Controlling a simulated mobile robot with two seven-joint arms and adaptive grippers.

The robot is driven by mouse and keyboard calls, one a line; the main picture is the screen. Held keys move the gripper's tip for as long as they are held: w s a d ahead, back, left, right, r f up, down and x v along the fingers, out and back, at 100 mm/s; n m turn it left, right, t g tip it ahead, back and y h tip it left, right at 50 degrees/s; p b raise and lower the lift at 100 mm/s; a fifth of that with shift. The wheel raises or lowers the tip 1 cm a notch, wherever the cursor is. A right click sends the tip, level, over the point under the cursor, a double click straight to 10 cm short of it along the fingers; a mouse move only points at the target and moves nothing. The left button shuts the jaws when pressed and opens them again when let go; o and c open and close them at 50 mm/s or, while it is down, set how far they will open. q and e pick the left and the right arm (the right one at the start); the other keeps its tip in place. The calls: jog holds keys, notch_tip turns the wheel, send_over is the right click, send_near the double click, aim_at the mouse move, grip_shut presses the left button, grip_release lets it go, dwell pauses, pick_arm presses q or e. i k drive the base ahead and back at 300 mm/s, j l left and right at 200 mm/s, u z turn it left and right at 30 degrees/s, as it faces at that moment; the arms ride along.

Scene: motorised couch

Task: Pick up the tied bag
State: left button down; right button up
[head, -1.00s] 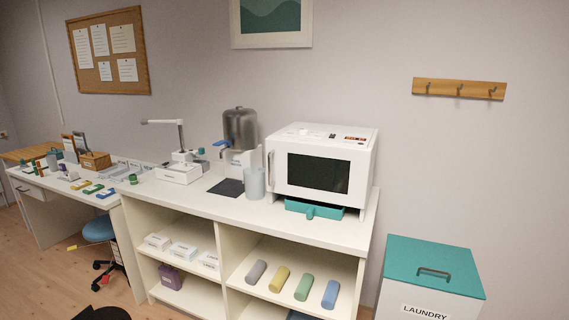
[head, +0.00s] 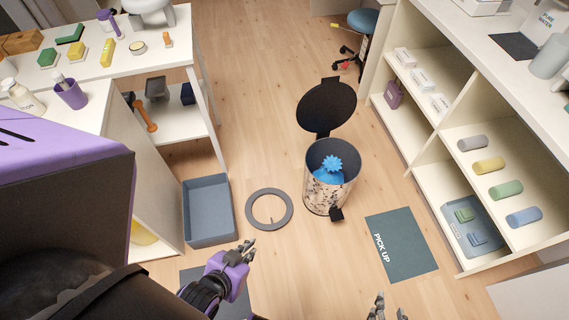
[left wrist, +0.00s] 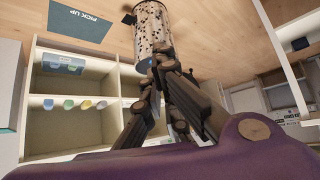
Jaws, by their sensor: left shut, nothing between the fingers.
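The tied bag (head: 328,175) is blue with a ruffled top. It sits inside a patterned round bin (head: 325,197) on the floor, whose dark lid (head: 326,105) stands open; the bin's wall hides the bag's lower part. My left gripper (head: 246,248) is shut and empty, left of and nearer than the bin, apart from it. In the left wrist view the bin (left wrist: 153,35) shows beyond the gripper fingers (left wrist: 163,62). My right gripper (head: 389,308) shows only its fingertips at the bottom edge, spread apart, with nothing seen between them.
A grey ring (head: 251,208) lies on the floor left of the bin. A blue-grey open box (head: 208,243) stands further left. A dark "PICK UP" mat (head: 408,247) lies right of the bin. A white shelf unit (head: 440,150) borders the right. Floor behind the bin is clear.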

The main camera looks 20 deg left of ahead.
aim_at(329, 173)
jog(key=u, duration=0.25)
jog(key=i+l+u, duration=0.2)
jog(key=i+l, duration=0.2)
jog(key=l, duration=0.25)
jog(key=i+l+u, duration=0.1)
jog(key=l, duration=0.25)
jog(key=i+l+u, duration=0.1)
jog(key=l, duration=0.25)
jog(key=i+l+u, duration=0.1)
jog(key=i+l, duration=0.15)
jog(key=l, duration=0.15)
